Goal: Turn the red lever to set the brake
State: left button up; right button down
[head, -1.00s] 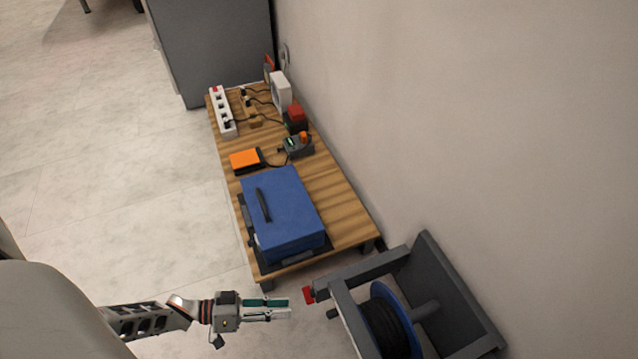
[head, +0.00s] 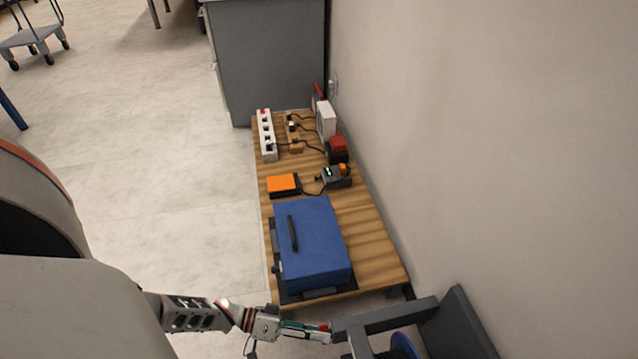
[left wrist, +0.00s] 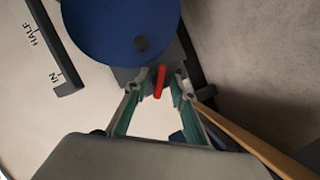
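The red lever (head: 325,328) shows at the left end of the grey reel stand (head: 385,315), at the bottom of the head view. My left gripper (head: 322,331) is level with it, with its fingertips at the lever. In the left wrist view the red lever (left wrist: 161,84) stands between the tips of my two green-padded fingers (left wrist: 160,88). The fingers are apart, and the lever looks closer to the right finger. Whether either finger touches it I cannot tell. My right gripper is not in view.
A blue reel (left wrist: 120,30) is right beyond the lever; its edge also shows in the head view (head: 402,346). A low wooden table (head: 375,240) holds a blue case (head: 315,245), an orange-topped box (head: 282,184) and a power strip (head: 266,135). A wall is on the right.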

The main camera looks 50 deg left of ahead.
pick_arm(q)
grip_shut()
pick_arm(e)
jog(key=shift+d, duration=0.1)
pick_arm(q)
jog(key=m+y+p, duration=0.2)
jog(key=m, duration=0.1)
jog(key=m+t+y+p, duration=0.1)
jog(key=m+y+p, duration=0.1)
jog(key=m, duration=0.2)
jog(key=shift+s+d+r+y, duration=0.1)
jog(key=shift+d+y, duration=0.1)
jog(key=shift+y, duration=0.1)
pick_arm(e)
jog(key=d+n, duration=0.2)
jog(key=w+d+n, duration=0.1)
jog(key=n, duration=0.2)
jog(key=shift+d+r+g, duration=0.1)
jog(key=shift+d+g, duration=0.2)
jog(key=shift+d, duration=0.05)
pick_arm(q)
jog(key=shift+m+t, duration=0.3)
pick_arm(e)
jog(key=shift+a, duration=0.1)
pick_arm(q)
grip_release()
